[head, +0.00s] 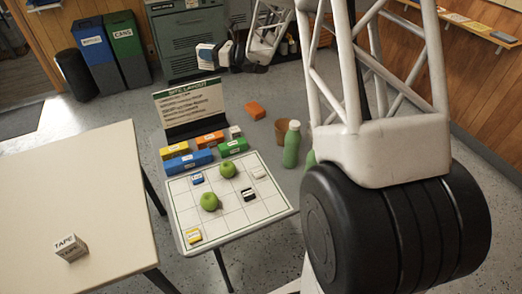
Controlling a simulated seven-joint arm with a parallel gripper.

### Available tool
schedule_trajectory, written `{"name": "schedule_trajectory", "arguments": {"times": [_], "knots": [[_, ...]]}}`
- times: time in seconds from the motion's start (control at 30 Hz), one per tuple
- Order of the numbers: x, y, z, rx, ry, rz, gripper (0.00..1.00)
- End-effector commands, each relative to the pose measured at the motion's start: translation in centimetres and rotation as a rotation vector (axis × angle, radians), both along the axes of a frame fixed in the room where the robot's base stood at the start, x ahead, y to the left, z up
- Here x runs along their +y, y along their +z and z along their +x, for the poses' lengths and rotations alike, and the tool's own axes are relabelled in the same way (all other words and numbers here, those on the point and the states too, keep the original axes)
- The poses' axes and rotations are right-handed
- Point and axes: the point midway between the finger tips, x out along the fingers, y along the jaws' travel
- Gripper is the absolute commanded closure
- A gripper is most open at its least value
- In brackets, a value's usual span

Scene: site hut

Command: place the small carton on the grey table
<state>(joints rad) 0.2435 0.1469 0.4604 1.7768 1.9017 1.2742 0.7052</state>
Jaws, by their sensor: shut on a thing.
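My gripper (207,56) is at the far end of my arm, beyond the tables, in front of the grey-green cabinet. A small carton marked TAPE (71,248) stands upright on the cream table (65,180) at the left, far from my gripper. The grey table (262,148) is in the middle and bears many things.
Bins (95,45) stand behind.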

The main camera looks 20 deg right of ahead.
Motion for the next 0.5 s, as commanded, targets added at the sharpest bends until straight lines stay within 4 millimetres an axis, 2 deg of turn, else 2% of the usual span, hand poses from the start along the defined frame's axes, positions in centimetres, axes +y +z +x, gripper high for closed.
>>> {"name": "schedule_trajectory", "arguments": {"times": [0.03,0.5], "knots": [[-1.7,0.0,0.0,0.000,-0.023,0.000,0.85],[-15.3,0.0,-1.2,0.001,-0.213,0.000,0.85]]}}
